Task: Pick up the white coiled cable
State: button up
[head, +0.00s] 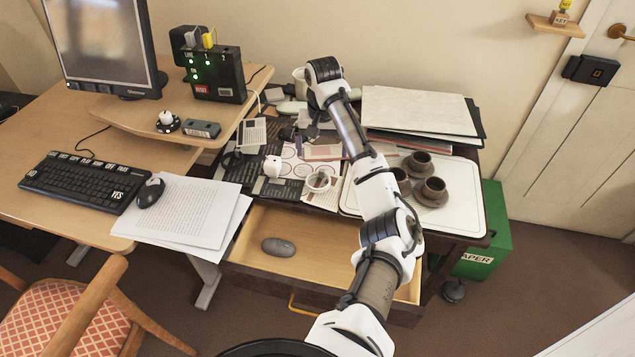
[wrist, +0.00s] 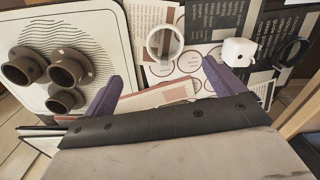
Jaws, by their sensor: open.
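The white coiled cable (head: 318,181) lies as a small ring on the printed papers of the cluttered desk, left of the white tray. In the wrist view the cable (wrist: 179,44) lies flat, just beyond the space between my fingertips. My gripper (wrist: 165,72) is open and empty, with its two purple fingers spread apart, one on each side of the line to the cable. The fingers do not touch the cable. In the head view my arm reaches over the desk, and the gripper is mostly hidden behind it.
The white tray (head: 461,216) holds brown cups (head: 433,189). An open drawer (head: 330,245) with a grey mouse (head: 278,246) juts out in front.

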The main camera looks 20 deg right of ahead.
jog(key=p, duration=0.1)
send_over(318, 180)
jog(key=d, duration=0.1)
notch_tip(318, 180, down, 6)
jog(key=shift+f, duration=0.2)
jog(key=f+p, duration=0.1)
jog(key=f, duration=0.1)
jog(key=a+f, duration=0.1)
jog(key=f, duration=0.1)
jog(key=shift+p, duration=0.4)
jog(key=shift+f, duration=0.7)
jog(key=c, duration=1)
jog(key=shift+r, duration=0.1)
jog(key=shift+c, duration=0.2)
